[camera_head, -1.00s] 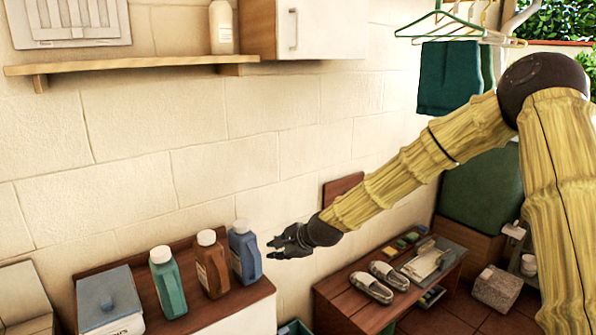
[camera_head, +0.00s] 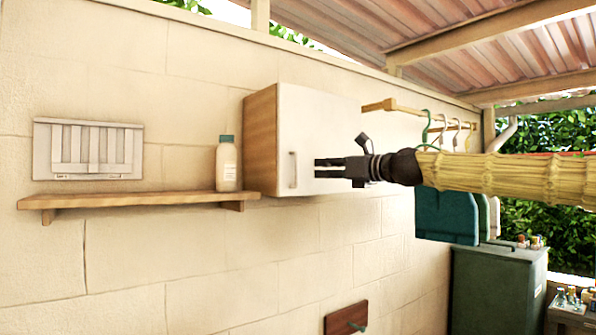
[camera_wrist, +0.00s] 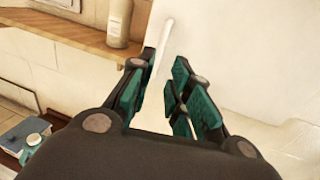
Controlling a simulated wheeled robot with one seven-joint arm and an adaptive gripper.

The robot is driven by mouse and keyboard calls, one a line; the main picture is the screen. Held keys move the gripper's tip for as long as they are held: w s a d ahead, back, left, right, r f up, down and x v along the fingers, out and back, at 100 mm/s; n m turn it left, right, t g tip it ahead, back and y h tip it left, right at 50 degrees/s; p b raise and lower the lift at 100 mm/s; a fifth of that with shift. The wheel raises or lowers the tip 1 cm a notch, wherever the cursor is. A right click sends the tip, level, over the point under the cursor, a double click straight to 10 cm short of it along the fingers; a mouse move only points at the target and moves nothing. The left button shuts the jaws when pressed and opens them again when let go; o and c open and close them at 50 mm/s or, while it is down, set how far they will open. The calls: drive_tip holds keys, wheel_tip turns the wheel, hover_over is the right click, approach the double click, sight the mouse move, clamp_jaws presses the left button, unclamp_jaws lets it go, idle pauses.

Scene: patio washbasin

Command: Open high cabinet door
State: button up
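The high cabinet has a wooden side (camera_head: 260,142) and a white door (camera_head: 318,122), which is shut. A pale vertical handle (camera_head: 292,170) is at the door's lower left. My gripper (camera_head: 318,168) is in front of the door, its fingers pointing left, just right of the handle in the head view. In the wrist view my gripper (camera_wrist: 166,62) has its fingers apart, and the handle (camera_wrist: 165,38) lines up with the gap between them. Whether the fingers touch the handle cannot be told.
A wooden shelf (camera_head: 140,201) with a white bottle (camera_head: 227,168) stands left of the cabinet. A hanging rail (camera_head: 385,104) with hangers and green cloth (camera_head: 447,215) is to the right.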

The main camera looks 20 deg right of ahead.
sight(297, 182)
drive_tip(key=shift+p+x, duration=1.9)
drive_tip(key=shift+x, duration=3.4)
clamp_jaws()
